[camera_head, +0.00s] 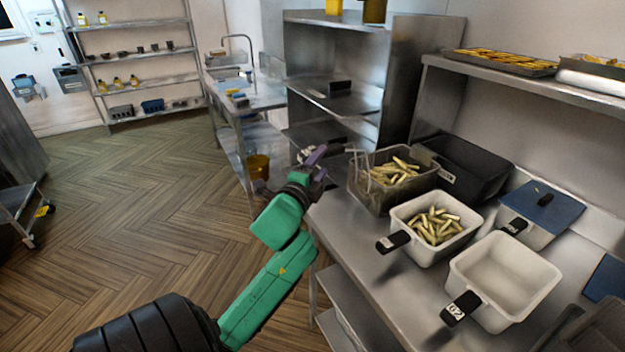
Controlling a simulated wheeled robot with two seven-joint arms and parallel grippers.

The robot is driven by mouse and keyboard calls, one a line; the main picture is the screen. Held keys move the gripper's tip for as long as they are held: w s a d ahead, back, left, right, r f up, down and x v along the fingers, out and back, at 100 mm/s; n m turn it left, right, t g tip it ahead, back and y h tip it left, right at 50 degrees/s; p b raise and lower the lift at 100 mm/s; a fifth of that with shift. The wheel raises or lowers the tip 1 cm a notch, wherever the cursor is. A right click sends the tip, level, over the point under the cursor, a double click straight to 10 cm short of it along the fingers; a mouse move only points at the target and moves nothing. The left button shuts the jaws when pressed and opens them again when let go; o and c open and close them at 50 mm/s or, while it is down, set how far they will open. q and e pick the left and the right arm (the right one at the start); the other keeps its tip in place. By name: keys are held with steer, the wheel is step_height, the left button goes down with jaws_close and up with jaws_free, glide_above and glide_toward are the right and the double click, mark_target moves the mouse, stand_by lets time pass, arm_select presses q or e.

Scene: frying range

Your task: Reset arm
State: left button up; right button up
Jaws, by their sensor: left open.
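My left arm, green with a black base, reaches in from the lower left of the head view. My left gripper (322,156) is open at the left edge of the steel counter (345,240), close to the wire fry basket (372,200). I see nothing held in it. The fry basket holds several cut fries and sits left of a black container (470,165). My right gripper is not in view.
A white basin with fries (405,215) and an empty white basin (505,275) stand on the counter, their black handles toward its front edge. A blue-lidded container (545,205) is behind. An upper shelf (520,80) holds trays of fries. Open wooden floor (130,220) lies left.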

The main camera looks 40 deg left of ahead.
arm_select(q)
steer(key=v, duration=0.5)
steer(key=s+d+f+n+g+h, duration=0.1)
steer(key=d+f+n+g, duration=0.15)
steer(key=f, duration=0.45)
steer(key=s+d+f+n+g+h, duration=0.1)
steer(key=d+f+n+g, duration=0.15)
steer(key=f, duration=0.45)
steer(key=s+d+f+n+g+h, duration=0.55)
steer(key=s+d+f+g, duration=0.4)
steer(key=f, duration=0.65)
steer(key=s+d+f, duration=0.1)
steer(key=s+f, duration=0.2)
steer(key=f, duration=0.8)
steer(key=s+f, duration=0.2)
steer(key=f, duration=0.9)
steer(key=s+a+f+g+y, duration=0.1)
steer(key=s+a+f, duration=0.1)
steer(key=s+f, duration=1.1)
steer(key=s, duration=0.3)
steer(key=shift+a+f+b, duration=0.15)
steer(key=shift+a+b, duration=0.1)
steer(key=shift+b, duration=0.15)
steer(key=shift+n, duration=0.25)
